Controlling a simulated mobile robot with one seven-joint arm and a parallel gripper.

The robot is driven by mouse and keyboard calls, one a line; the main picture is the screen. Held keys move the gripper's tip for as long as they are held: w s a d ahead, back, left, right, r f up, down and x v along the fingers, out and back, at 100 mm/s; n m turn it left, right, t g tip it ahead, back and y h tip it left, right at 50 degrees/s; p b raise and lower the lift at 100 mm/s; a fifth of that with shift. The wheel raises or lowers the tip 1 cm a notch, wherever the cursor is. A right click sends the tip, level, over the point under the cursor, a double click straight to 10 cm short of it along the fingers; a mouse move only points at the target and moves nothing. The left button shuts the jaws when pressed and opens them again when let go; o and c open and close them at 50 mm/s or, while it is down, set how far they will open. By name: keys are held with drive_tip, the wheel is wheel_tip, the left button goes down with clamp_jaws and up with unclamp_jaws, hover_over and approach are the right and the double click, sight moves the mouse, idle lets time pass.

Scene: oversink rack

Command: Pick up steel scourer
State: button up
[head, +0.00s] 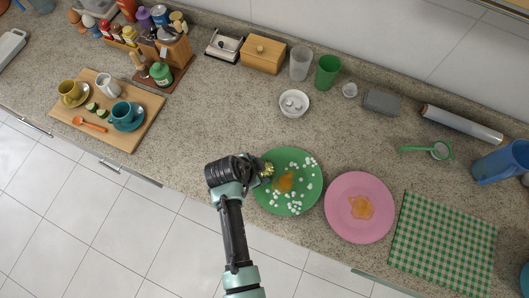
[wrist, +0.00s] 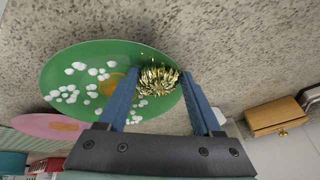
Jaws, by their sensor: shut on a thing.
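The steel scourer (wrist: 157,80) is a shiny gold-coloured ball of curled metal strands. In the wrist view it sits between the two blue fingers of my gripper (wrist: 162,88), which is shut on it. In the head view the scourer (head: 267,170) shows as a small yellowish bit at the left edge of the green plate (head: 302,204), beside my gripper (head: 262,172), which partly hides it. The plate also shows behind the scourer in the wrist view (wrist: 60,75). I cannot tell whether the scourer touches the plate.
The green plate carries white bits and an orange smear. A pink plate (head: 345,228) with an orange smear lies to its right, then a green checked cloth (head: 443,245). A white bowl (head: 294,110) stands behind. The counter left of my gripper is clear up to a wooden board (head: 140,140).

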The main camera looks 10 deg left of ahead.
sight(267, 175)
drive_tip(key=shift+s+d+f, duration=0.1)
drive_tip(key=shift+s+f, duration=0.15)
drive_tip(key=c, duration=0.4)
drive_tip(key=shift+r, duration=0.1)
drive_tip(key=r+n, duration=0.1)
drive_tip(key=r, duration=0.2)
drive_tip(key=r+b, duration=0.1)
drive_tip(key=r, duration=0.1)
drive_tip(key=d+r+n+b, duration=0.1)
drive_tip(key=r, duration=0.2)
drive_tip(key=shift+r+n+t+y, duration=0.3)
drive_tip(key=shift+r+y, duration=0.05)
drive_tip(key=shift+y, duration=0.05)
drive_tip(key=n, duration=0.1)
drive_tip(key=d+n+y+b, duration=0.1)
drive_tip(key=shift+s+f+n, duration=0.15)
drive_tip(key=shift+f+n, duration=0.15)
drive_tip(key=shift+f, duration=0.05)
drive_tip(key=shift+s+d+f+n+t+y+b, duration=0.3)
drive_tip(key=shift+d+f+n+y+b, duration=0.35)
drive_tip(key=shift+f+n+b, duration=0.35)
drive_tip(key=shift+s+d+f+n+t+y+b, duration=0.2)
drive_tip(key=shift+d+f+n+y+b, duration=0.3)
drive_tip(key=shift+d+f+n+b, duration=0.4)
drive_tip(key=shift+s+d+f+n+t+y+b, duration=0.2)
drive_tip(key=shift+s+d+f+n+y+b, duration=0.25)
drive_tip(key=shift+f+n+b, duration=0.7)
